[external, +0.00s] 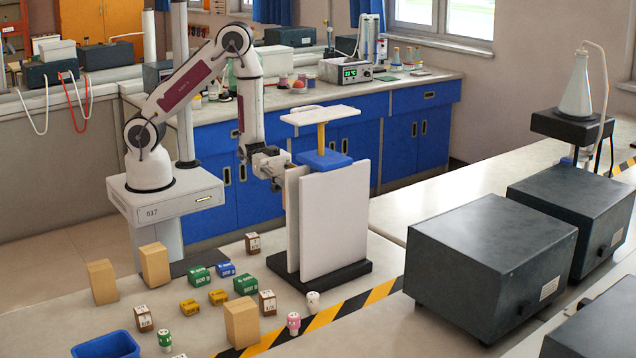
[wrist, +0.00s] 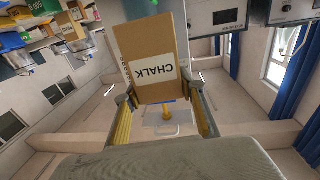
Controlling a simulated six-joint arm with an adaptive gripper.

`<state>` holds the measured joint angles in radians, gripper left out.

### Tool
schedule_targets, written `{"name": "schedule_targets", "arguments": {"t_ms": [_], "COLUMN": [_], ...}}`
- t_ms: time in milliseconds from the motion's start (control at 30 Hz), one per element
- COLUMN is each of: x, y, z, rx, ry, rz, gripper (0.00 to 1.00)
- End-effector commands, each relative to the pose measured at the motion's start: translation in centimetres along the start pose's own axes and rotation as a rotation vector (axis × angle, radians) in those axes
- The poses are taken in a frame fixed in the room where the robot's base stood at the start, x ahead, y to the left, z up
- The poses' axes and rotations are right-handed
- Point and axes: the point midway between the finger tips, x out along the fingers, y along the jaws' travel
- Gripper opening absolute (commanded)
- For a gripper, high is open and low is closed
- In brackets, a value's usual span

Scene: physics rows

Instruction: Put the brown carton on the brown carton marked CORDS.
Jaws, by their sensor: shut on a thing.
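My gripper (external: 272,172) is beside the left edge of the white upright panels. In the wrist view my gripper (wrist: 164,112) has its fingers on both sides of a brown carton (wrist: 151,48) with a white label reading CHALK, and is shut on it. In the external view the panels mostly hide what it holds. Brown cartons stand on the bench at the left (external: 102,282), farther back (external: 154,264) and at the front (external: 241,323). I cannot read CORDS on any of them.
The white panels (external: 334,225) stand on a black base, with a blue block and raised white plate (external: 320,115) above. Several small boxes and bottles lie around the cartons. A blue bin (external: 106,345) is at the front left; dark equipment boxes (external: 490,265) are at right.

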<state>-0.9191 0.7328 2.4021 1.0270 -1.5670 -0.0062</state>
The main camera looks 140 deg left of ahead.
Motion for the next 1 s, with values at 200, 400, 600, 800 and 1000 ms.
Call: {"name": "schedule_targets", "arguments": {"t_ms": [200, 400, 600, 800, 1000], "x": [2.4, 4.6, 6.1, 6.9, 6.9], "y": [3.8, 8.7, 14.0, 19.7, 25.5], "z": [-1.4, -3.0, -4.6, -6.1, -7.7], "rx": [0.003, 0.003, 0.004, 0.003, 0.004], "ry": [0.002, 0.002, 0.003, 0.002, 0.003], "rz": [0.089, 0.202, 0.328, 0.464, 0.608], "gripper": [0.16, 0.16, 0.16, 0.16, 0.16]}}
